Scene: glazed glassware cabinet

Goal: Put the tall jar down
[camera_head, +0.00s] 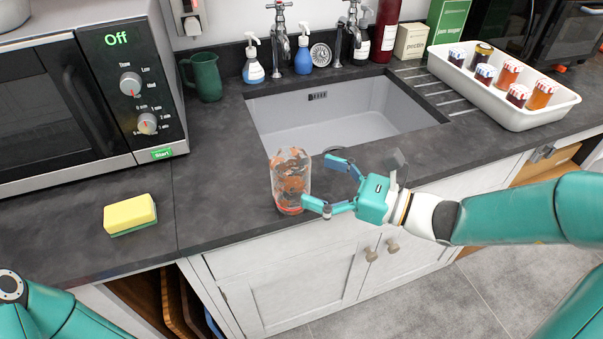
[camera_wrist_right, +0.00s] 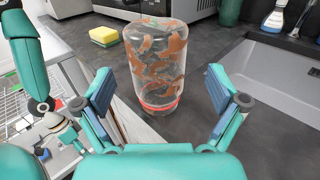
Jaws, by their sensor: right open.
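The tall jar (camera_head: 290,180) is clear glass with orange-brown patches and a red band near its base. It stands upright on the dark countertop (camera_head: 225,200), in front of the sink near the counter's front edge. In the right wrist view the jar (camera_wrist_right: 157,60) stands between and beyond the fingers. My right gripper (camera_head: 325,183) is open, with its fingers apart and pointing at the jar from the right. The right gripper (camera_wrist_right: 160,90) has a clear gap to the jar on its right side.
A sink (camera_head: 345,115) lies behind the jar. A yellow sponge (camera_head: 130,213) lies to the left, before the microwave (camera_head: 85,85). A green mug (camera_head: 204,77) and soap bottles (camera_head: 253,65) stand at the back. A white tray (camera_head: 505,108) holds several small jars at the right.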

